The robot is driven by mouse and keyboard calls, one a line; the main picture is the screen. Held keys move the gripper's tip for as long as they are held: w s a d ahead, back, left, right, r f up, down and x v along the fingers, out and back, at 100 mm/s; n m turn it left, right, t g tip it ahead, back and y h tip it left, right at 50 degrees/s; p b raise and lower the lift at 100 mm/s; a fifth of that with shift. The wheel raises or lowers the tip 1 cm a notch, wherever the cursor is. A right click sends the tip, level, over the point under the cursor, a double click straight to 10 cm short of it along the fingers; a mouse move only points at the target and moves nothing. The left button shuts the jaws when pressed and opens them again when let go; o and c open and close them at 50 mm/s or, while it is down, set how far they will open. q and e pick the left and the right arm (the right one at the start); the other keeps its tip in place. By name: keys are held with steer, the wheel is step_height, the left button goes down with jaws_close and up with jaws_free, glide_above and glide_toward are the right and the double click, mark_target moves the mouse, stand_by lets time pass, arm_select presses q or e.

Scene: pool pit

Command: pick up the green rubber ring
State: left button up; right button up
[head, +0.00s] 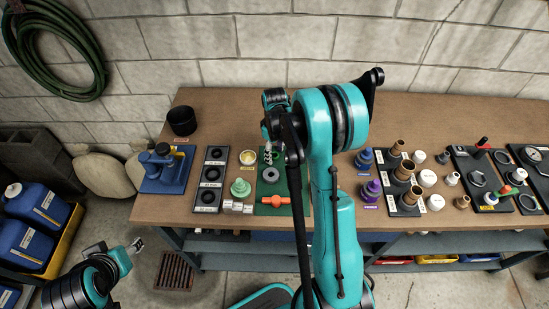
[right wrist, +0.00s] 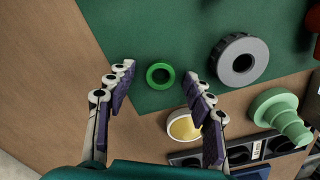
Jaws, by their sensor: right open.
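The green rubber ring (right wrist: 160,76) lies flat on a dark green mat (right wrist: 178,30) in the right wrist view, near the mat's edge. My right gripper (right wrist: 158,75) is open and empty, with a fingertip on either side of the ring in the picture and apart from it.
A grey ridged ring (right wrist: 239,60) lies beside the green one. A cup with yellow contents (right wrist: 184,128) and a pale green stepped piece (right wrist: 280,115) stand nearby. An orange valve (head: 272,200) lies at the mat's front. Bare wood (head: 225,115) is clear behind.

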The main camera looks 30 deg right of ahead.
steer(key=c, duration=0.8)
steer(key=shift+r, duration=0.2)
steer(key=shift+r, duration=0.25)
step_height(320, 180, up, 4)
steer(key=shift+f+p, duration=0.1)
steer(key=shift+p, duration=0.8)
steer(key=s+r, duration=0.2)
steer(key=s, duration=0.2)
steer(key=s+r+p, duration=0.1)
steer(key=s+r, duration=0.1)
steer(key=s, duration=0.1)
steer(key=s+r+p, duration=0.1)
steer(key=s+r, duration=0.1)
steer(key=s, duration=0.2)
steer(key=shift+s+r, duration=0.2)
steer(key=shift+s, duration=0.15)
steer(key=shift+o, duration=0.2)
steer(key=shift+d, duration=0.1)
